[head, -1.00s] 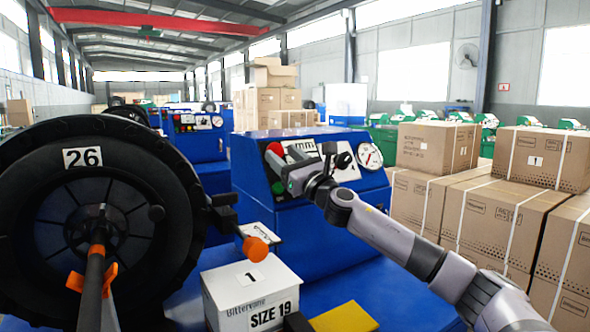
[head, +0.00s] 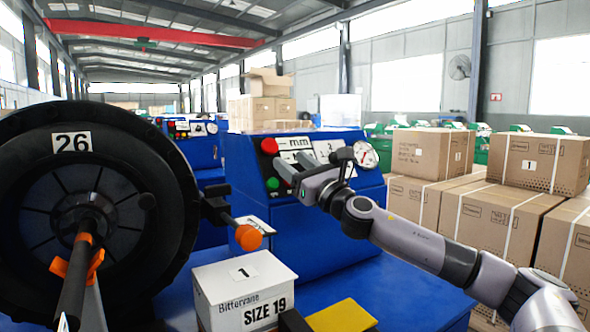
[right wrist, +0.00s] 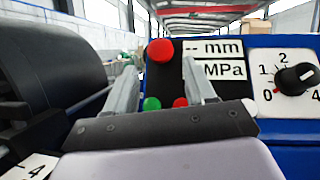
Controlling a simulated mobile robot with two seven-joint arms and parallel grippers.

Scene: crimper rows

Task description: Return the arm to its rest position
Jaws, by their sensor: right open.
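My right arm (head: 410,240) reaches in from the lower right in the head view. Its gripper (head: 290,168) is open and empty, in front of the control panel of the blue crimper (head: 310,240). The red button (head: 269,146) shows just left of the fingers, and the green button (head: 274,184) is just below them. In the right wrist view the two fingers (right wrist: 160,88) are spread with nothing between them. The large red button (right wrist: 160,51) and the mm display (right wrist: 213,48) lie beyond them. I cannot tell the exact gap to the panel. My left gripper is not in view.
A white SIZE 19 box (head: 243,290) and a yellow pad (head: 342,316) are on the blue surface in front. Cartons (head: 470,210) are stacked on the right.

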